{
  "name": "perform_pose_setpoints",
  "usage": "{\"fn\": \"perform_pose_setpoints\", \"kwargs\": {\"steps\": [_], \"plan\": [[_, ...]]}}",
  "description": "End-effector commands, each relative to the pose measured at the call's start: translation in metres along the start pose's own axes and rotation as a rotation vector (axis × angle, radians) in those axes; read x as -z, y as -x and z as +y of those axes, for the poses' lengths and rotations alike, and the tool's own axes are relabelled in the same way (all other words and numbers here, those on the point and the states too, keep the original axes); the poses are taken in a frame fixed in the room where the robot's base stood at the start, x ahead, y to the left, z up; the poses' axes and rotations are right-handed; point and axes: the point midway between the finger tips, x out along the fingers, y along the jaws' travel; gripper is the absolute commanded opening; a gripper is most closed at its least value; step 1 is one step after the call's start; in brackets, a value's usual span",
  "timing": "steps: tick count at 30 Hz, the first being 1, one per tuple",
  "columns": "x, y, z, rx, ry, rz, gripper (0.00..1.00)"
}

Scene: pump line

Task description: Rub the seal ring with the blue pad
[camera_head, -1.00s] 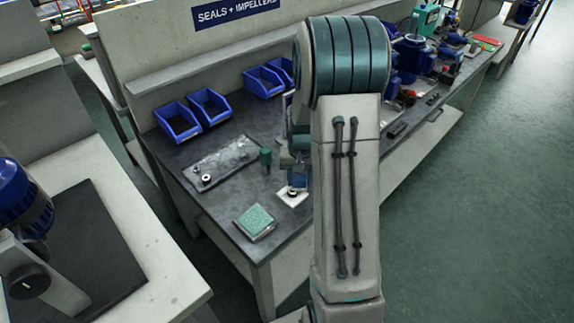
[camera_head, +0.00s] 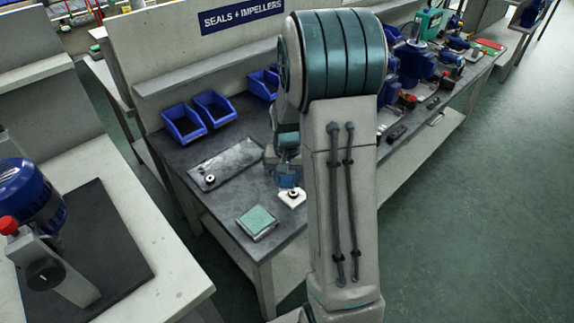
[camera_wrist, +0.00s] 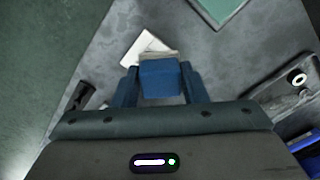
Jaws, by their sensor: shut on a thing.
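The seal ring (camera_head: 292,193) is a small dark ring on a white square plate (camera_head: 299,201) near the bench's front edge. In the wrist view the plate (camera_wrist: 140,46) shows just past the pad, and the ring is hidden there. My gripper (camera_wrist: 160,88) is shut on the blue pad (camera_wrist: 161,80), a blue block with a pale layer on its far side. In the head view the pad (camera_head: 287,181) is just behind the ring; I cannot tell whether they touch. My arm hides part of the gripper in the head view.
A green-topped square block (camera_head: 257,221) lies left of the plate. A grey tray (camera_head: 226,166) with another ring (camera_head: 210,179) lies behind it. Blue bins (camera_head: 184,124) line the back. Pumps (camera_head: 412,62) stand farther right. Bare bench lies between block and tray.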

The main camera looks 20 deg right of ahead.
Motion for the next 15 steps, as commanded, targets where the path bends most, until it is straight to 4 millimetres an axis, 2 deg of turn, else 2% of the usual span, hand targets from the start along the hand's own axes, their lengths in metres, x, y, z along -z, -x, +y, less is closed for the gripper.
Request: {"fn": "perform_pose_setpoints", "kwargs": {"steps": [1,7,15], "plan": [[0.000,0.009,0.000,0.000,0.001,0.001,0.18],[0.000,0.027,-0.001,0.000,0.003,0.001,0.18],[0.000,0.033,-0.001,0.000,0.003,0.000,0.18]]}}
